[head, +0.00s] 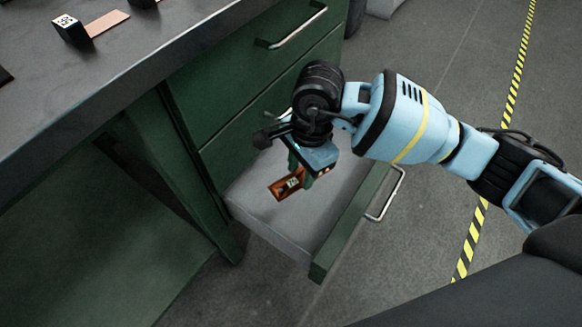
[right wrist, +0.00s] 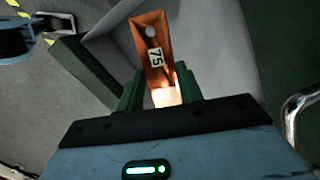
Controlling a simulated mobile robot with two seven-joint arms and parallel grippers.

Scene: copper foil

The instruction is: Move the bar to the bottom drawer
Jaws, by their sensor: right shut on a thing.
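The bar (head: 286,186) is a flat copper-coloured strip with a white label and a hole near one end. In the right wrist view the bar (right wrist: 152,45) shows the label "75" and sits between the two green fingers. My right gripper (head: 300,170) is shut on the bar and holds it over the bottom drawer. The bottom drawer (head: 262,222) is pulled open, with a grey interior and a green front. I cannot tell how high the bar is above the drawer floor. My left gripper is not in view.
The green cabinet has closed drawers with metal handles (head: 298,28) above the open one. On the grey worktop (head: 120,55) lie a black block with a printed marker (head: 70,30) and a copper-coloured strip (head: 107,22). Open floor with yellow-black tape (head: 488,190) lies to the right.

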